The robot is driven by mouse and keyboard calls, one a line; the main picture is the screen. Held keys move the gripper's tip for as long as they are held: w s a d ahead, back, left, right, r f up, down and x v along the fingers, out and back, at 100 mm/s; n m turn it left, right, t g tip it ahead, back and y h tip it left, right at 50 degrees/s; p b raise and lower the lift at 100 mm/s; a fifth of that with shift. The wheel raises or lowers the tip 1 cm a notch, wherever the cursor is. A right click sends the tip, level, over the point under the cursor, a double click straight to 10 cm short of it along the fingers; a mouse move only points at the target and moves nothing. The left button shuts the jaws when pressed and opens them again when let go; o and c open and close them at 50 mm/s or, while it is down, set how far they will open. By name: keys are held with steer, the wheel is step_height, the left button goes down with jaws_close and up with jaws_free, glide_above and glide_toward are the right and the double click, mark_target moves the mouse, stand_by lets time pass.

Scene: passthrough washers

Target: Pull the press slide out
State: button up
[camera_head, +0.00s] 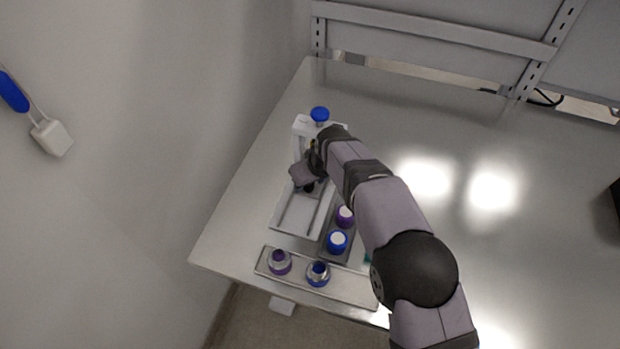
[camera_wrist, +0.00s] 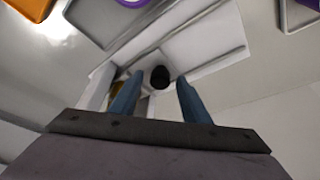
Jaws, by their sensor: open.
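The press (camera_head: 297,216) is a pale frame with a long rail base on the left part of the metal table, with a blue knob (camera_head: 320,114) at its far end. My gripper (camera_head: 308,185) is over the middle of the press and hides part of it. In the wrist view the two blue fingers (camera_wrist: 156,98) are apart. A black round knob (camera_wrist: 160,77) on a pale plate lies between and just beyond the fingertips, and I see nothing gripped. The knob seems to belong to the slide. I cannot tell whether the fingers touch it.
A grey tray (camera_head: 352,247) beside the press holds a purple-ringed piece (camera_head: 345,216) and a blue-ringed piece (camera_head: 337,241). A front tray (camera_head: 345,287) holds a purple part (camera_head: 279,262) and a blue part (camera_head: 318,273). The table's right side is largely clear. A wall is at left.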

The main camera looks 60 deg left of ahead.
steer(key=shift+c, duration=0.4)
jaws_close()
steer(key=shift+s+d, duration=0.1)
steer(key=s+d+b, duration=0.3)
steer(key=s+d, duration=0.4)
steer(key=shift+s+d+b, duration=0.35)
steer(key=shift+s+b, duration=0.05)
steer(key=shift+o, duration=0.4)
jaws_free()
steer(key=shift+s+d, duration=0.1)
